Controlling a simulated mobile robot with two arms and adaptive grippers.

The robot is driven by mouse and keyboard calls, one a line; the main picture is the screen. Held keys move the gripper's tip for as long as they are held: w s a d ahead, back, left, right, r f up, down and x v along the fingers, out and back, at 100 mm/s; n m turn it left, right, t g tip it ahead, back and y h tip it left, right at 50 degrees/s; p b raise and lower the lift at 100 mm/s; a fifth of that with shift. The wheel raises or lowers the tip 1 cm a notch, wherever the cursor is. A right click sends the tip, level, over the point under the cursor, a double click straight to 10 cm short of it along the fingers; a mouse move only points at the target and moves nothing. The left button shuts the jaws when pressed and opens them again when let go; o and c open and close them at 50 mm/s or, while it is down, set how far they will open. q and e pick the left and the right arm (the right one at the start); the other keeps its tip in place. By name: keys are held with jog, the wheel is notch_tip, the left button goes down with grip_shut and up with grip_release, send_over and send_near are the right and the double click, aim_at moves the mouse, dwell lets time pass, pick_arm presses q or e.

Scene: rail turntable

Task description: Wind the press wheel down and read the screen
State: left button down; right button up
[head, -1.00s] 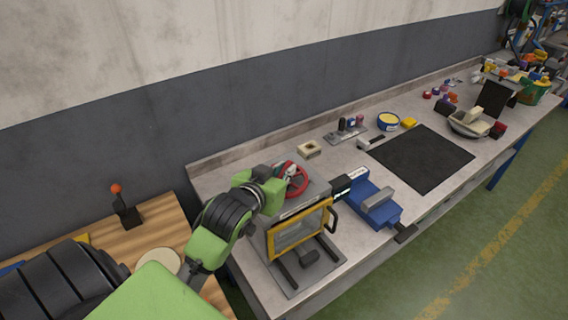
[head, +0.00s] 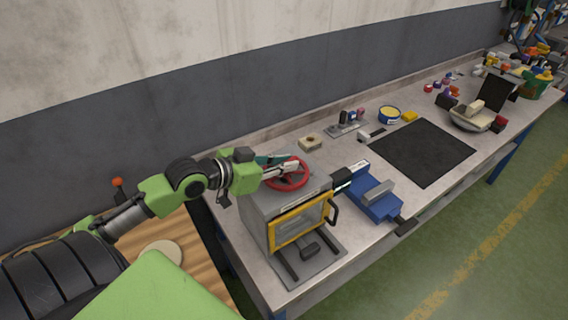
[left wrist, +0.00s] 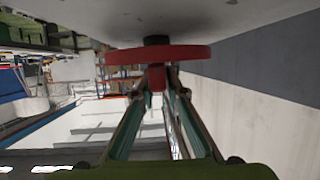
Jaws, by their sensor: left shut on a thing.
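The red press wheel (head: 303,180) lies flat on top of the grey press (head: 262,212), which has a yellow-framed front window (head: 299,222). My left gripper (head: 292,168) reaches in from the left over the wheel. In the left wrist view the wheel (left wrist: 185,53) is seen edge-on, and the left gripper (left wrist: 157,88) is shut on a short red knob projecting from it. My right gripper is not in view.
A blue vise (head: 371,197) stands close to the right of the press. Behind are a beige block (head: 311,142) and a small tool tray (head: 347,129). A black mat (head: 422,152) lies farther right. A wooden table (head: 190,262) adjoins the bench at left.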

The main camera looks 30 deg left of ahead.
pick_arm(q)
jog(key=shift+f, duration=0.1)
dwell(0.5)
jog(key=c, duration=2)
grip_release()
jog(key=shift+c, duration=0.2)
jog(key=shift+w+d, duration=0.1)
jog(key=shift+w, duration=0.05)
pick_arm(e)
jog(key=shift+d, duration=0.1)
pick_arm(q)
jog(key=shift+v, duration=0.8)
jog(key=v, duration=1)
